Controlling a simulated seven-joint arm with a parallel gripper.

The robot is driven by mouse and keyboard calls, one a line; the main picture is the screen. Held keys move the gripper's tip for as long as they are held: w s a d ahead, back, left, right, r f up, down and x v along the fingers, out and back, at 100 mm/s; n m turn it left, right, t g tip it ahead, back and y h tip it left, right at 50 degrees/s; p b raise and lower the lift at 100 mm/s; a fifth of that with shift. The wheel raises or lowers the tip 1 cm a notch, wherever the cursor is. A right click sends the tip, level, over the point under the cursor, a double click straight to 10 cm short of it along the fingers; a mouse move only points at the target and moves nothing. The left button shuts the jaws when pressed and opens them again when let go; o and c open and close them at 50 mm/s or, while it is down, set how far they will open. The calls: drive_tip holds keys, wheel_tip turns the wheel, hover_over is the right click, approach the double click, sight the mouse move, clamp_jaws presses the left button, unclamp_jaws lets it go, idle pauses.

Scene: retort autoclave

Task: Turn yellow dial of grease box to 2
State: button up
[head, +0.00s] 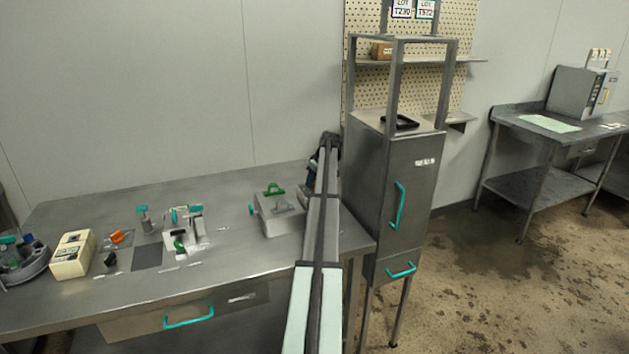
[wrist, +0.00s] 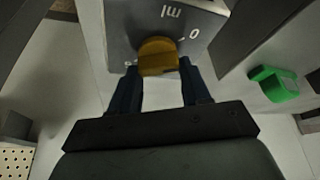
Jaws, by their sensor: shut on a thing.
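The yellow dial (wrist: 158,56) shows in the wrist view on the face of a grey box (wrist: 125,22), which I take to be the grease box. My gripper (wrist: 158,72) has its two dark blue fingers on either side of the dial, shut on it. Pale markings, one like a 0, show on the face above and right of the dial. The dial's pointer and the full scale cannot be made out. In the head view my arm hides the dial and most of that box, at the back right of the bench.
A grey box with a green handle (head: 275,188) stands left of my arm; the handle also shows in the wrist view (wrist: 274,84). A tall steel cabinet (head: 408,190) stands close on the right. Small fixtures and a cream box (head: 73,254) are on the bench's left.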

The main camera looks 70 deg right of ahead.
drive_tip(key=m+h, duration=0.1)
drive_tip(key=m, duration=0.2)
drive_tip(key=shift+a+m+g, duration=0.1)
drive_tip(key=shift+m+g, duration=0.2)
drive_tip(key=shift+g, duration=0.1)
drive_tip(key=shift+m+g+h, duration=0.6)
drive_tip(key=shift+m+h, duration=0.1)
drive_tip(key=shift+m, duration=1.3)
drive_tip(key=o, duration=1.1)
drive_tip(key=shift+c, duration=0.2)
drive_tip(key=shift+r, duration=0.1)
drive_tip(key=v, duration=1.3)
drive_tip(key=shift+r, duration=0.35)
